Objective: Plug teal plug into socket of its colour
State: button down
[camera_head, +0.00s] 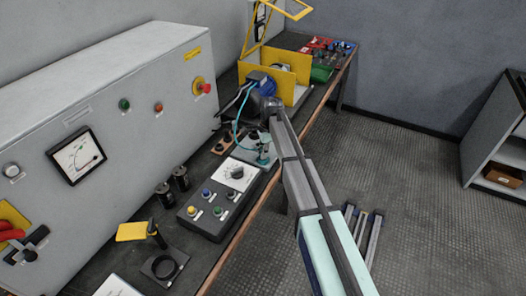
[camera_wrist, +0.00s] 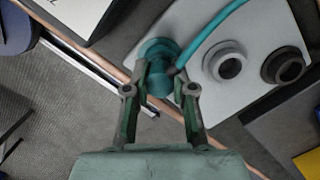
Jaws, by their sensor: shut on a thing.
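The teal plug (camera_wrist: 158,84) is between the two fingertips of my gripper (camera_wrist: 159,92), which is shut on it. Its teal cable (camera_wrist: 205,37) curves up and to the right in the wrist view. Just beyond the plug, a round teal socket (camera_wrist: 153,48) sits on a light plate (camera_wrist: 195,88). The plug overlaps this socket in the picture; I cannot tell how far it is in, if at all. In the head view my gripper (camera_head: 264,157) is low over the bench, and the cable (camera_head: 235,127) arcs up to its left.
A grey socket (camera_wrist: 230,66) and a dark socket (camera_wrist: 283,67) are to the right on the same plate. A black control box (camera_head: 208,212) with a dial lies nearer on the bench. A grey cabinet (camera_head: 130,125) stands on the left. The bench edge (camera_head: 243,236) is close by.

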jog(key=c, duration=0.9)
grip_release()
notch_tip(320, 180, up, 12)
jog(key=d, duration=0.1)
jog(key=shift+w+d, duration=0.35)
jog(key=shift+f, duration=0.1)
